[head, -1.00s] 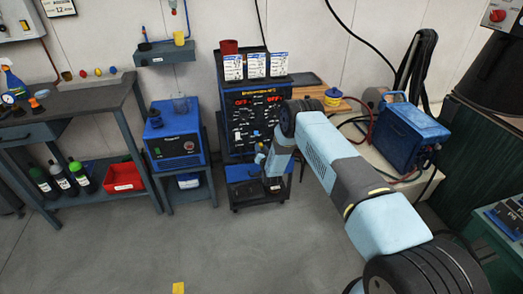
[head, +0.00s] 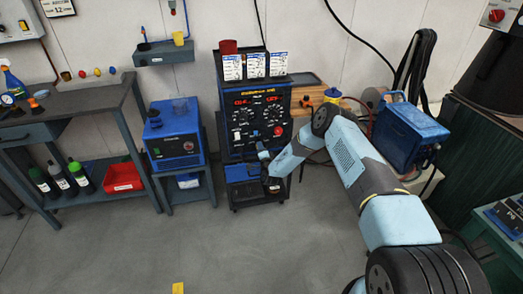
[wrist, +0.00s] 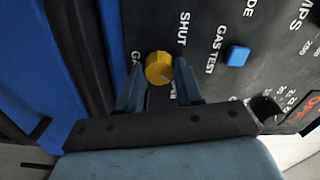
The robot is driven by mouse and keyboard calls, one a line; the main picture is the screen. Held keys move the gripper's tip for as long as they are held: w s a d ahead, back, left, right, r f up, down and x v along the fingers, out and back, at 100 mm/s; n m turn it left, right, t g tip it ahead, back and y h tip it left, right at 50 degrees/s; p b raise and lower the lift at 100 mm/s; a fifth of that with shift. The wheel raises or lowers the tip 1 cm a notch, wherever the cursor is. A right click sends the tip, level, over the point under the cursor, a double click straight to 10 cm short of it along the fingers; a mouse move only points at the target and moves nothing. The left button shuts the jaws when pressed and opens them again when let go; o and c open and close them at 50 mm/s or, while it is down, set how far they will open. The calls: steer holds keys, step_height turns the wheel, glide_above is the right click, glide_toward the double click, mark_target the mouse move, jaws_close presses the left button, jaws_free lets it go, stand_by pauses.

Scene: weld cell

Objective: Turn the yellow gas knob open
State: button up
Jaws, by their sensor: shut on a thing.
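The yellow gas knob (wrist: 158,68) is on the dark front panel (wrist: 225,80) of the welding machine. In the wrist view, my gripper (wrist: 158,85) has one finger on each side of it and is shut on it. The word SHUT is printed above the knob, and a partly hidden word ending in "EN" is just below right. In the head view, my gripper (head: 263,158) is at the lower front of the welding machine (head: 239,117); the knob cannot be made out there.
A blue square GAS TEST button (wrist: 237,56) is right of the knob. A red knob (head: 278,131) is higher on the panel. A blue unit (head: 175,140) stands left of the machine, and a blue case (head: 408,137) right. The floor in front is clear.

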steer(key=m, duration=0.2)
steer(key=shift+d+f+m, duration=0.2)
steer(key=shift+d+m, duration=0.05)
steer(key=shift+m, duration=0.05)
steer(key=shift+a, duration=0.1)
stand_by(0.4)
steer(key=o, duration=1)
steer(key=shift+s, duration=0.1)
steer(key=v, duration=1.3)
steer(key=shift+s, duration=0.25)
